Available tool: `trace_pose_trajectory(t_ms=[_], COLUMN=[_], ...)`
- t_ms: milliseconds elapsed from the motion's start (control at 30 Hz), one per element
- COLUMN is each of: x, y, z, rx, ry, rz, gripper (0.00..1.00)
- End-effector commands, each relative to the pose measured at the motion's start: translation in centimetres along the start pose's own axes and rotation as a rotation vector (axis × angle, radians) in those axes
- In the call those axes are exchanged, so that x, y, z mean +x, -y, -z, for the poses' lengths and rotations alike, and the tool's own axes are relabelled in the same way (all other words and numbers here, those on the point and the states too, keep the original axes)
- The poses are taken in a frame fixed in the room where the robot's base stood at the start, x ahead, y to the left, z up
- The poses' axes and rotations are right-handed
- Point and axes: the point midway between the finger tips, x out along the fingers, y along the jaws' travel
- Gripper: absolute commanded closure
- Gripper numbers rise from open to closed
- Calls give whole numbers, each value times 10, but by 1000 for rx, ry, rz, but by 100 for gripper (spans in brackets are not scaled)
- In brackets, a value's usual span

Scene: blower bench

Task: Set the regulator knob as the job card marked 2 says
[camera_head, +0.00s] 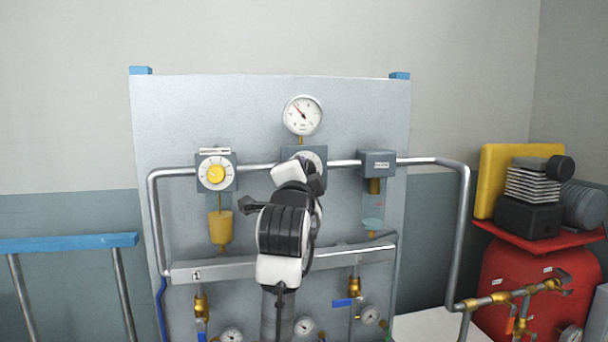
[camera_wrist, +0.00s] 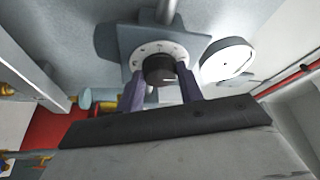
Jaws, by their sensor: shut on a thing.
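A black knob (camera_wrist: 159,69) with a white scale ring sits on a square grey plate (camera_wrist: 185,45) in the wrist view. In the head view the matching grey unit (camera_head: 289,153) is at the middle of the panel, its dial mostly hidden behind my arm. My gripper (camera_wrist: 161,88) has one finger on each side of the black knob and is shut on it. The knob's pointer and the scale marks are too small to read. I cannot make out a job card marked 2 in either view.
A yellow knob (camera_head: 215,174) on a white dial is at the left. A round gauge (camera_head: 302,115) is above the middle unit. Pipes (camera_head: 463,230) run across the panel and down its right side. A red tank (camera_head: 535,280) stands at the right.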

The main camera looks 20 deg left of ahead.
Motion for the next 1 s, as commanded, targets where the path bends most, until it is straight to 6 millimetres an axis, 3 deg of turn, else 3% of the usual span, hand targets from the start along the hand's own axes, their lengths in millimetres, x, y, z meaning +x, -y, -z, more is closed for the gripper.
trace_pose_trajectory(t_ms=[533,567,700,1000], x=[0,0,0,-1], y=[0,0,0,0], z=[0,0,0,0], rx=[21,20,20,20], ry=[-1,-1,-1,-1], rz=[-9,-9,-9,-8], gripper=[86,60,42,42])
